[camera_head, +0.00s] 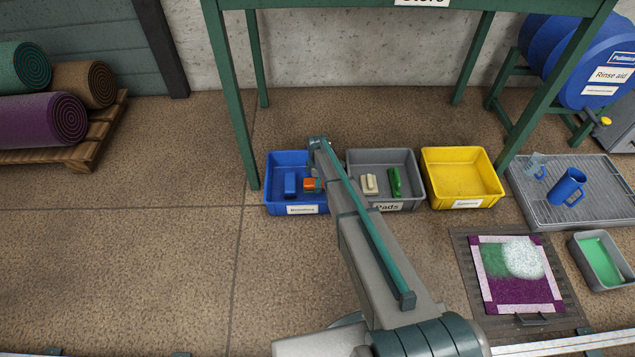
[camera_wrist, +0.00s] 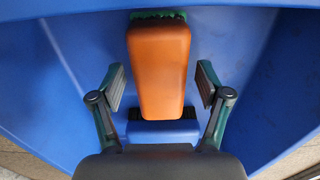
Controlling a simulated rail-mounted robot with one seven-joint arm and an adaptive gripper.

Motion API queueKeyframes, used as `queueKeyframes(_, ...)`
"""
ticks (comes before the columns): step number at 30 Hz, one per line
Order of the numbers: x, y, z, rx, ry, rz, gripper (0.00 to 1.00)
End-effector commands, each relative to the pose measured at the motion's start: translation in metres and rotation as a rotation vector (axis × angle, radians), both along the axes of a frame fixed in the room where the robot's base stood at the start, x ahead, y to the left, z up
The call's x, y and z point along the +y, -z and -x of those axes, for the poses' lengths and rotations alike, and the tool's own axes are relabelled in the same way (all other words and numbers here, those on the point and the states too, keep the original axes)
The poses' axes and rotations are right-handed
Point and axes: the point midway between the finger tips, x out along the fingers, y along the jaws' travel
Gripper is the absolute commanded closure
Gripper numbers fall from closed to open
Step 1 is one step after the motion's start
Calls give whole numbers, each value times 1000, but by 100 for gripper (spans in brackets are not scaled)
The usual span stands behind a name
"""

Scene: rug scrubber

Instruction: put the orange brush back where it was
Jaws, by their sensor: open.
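The orange brush (camera_wrist: 158,70) lies in the blue bin (camera_head: 273,163), with dark green bristles at its far end in the wrist view. In the head view the orange brush (camera_head: 310,185) shows at the right side of the bin, partly hidden by my arm. My gripper (camera_wrist: 160,87) is open, with one finger on each side of the brush and a gap on both sides. A blue brush (camera_head: 290,184) lies left of it in the bin; a blue block with dark bristles (camera_wrist: 163,132) shows near the gripper's palm.
Right of the blue bin stand a grey bin (camera_head: 385,154) with a cream pad (camera_head: 369,184) and a green pad (camera_head: 394,182), and an empty yellow bin (camera_head: 462,172). A rug with foam (camera_head: 517,275) lies front right.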

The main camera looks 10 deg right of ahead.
Motion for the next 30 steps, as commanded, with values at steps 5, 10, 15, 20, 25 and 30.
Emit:
queueKeyframes(5,0,-1,0,0,0,0,24)
queueKeyframes(10,0,-11,0,-1,0,0,24)
queueKeyframes(15,0,-34,0,-1,0,0,24)
queueKeyframes(20,0,-65,0,-1,0,0,24)
queueKeyframes(25,-1,-98,0,-1,0,0,24)
queueKeyframes(30,-1,-119,1,1,2,0,24)
